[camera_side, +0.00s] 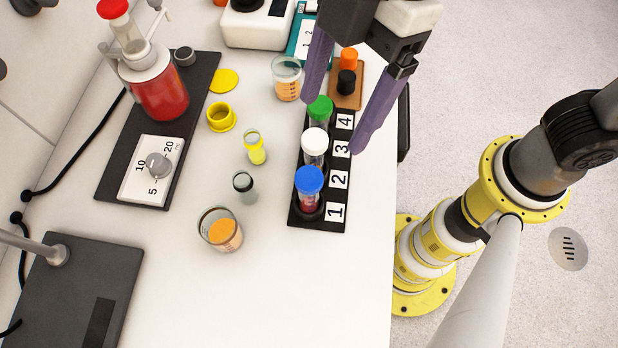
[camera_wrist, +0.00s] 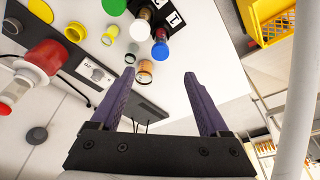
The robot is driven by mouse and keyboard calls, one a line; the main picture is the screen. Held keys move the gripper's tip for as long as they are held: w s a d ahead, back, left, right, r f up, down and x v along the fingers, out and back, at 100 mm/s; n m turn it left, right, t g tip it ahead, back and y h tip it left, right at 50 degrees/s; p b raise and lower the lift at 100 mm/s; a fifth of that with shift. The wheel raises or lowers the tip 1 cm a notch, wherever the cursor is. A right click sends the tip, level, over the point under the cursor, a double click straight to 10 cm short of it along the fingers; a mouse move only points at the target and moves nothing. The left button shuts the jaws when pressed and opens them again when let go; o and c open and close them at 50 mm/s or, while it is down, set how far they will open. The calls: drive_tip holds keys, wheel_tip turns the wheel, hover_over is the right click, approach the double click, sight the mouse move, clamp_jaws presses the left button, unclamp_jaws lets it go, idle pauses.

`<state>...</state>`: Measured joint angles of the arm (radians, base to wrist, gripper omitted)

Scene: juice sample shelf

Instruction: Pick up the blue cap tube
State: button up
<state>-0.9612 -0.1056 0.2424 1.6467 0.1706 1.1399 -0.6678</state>
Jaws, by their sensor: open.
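The blue cap tube (camera_side: 309,182) stands upright in the black rack (camera_side: 320,224), beside label 1, with dark red content. A white cap tube (camera_side: 314,143) and a green cap tube (camera_side: 320,110) stand in the same rack, toward the back. My gripper (camera_side: 332,125) is open and empty, its purple fingers pointing down. In the side view it shows over the far half of the rack, behind the blue cap. In the wrist view the blue cap (camera_wrist: 160,51) lies just beyond the open fingertips (camera_wrist: 157,72), with the white cap (camera_wrist: 140,30) and green cap (camera_wrist: 115,7) farther up.
A brown holder (camera_side: 345,99) with orange and black caps stands behind the rack. A beaker of orange liquid (camera_side: 220,231), small vials (camera_side: 254,149) and a yellow ring (camera_side: 221,117) are left of it. A red flask (camera_side: 160,92) stands farther left. The front table is clear.

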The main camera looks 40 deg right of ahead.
sight(309, 177)
drive_tip(key=x, duration=1.2)
drive_tip(key=shift+a+f, duration=0.1)
drive_tip(key=shift+f, duration=0.3)
drive_tip(key=shift+c, duration=0.3)
clamp_jaws()
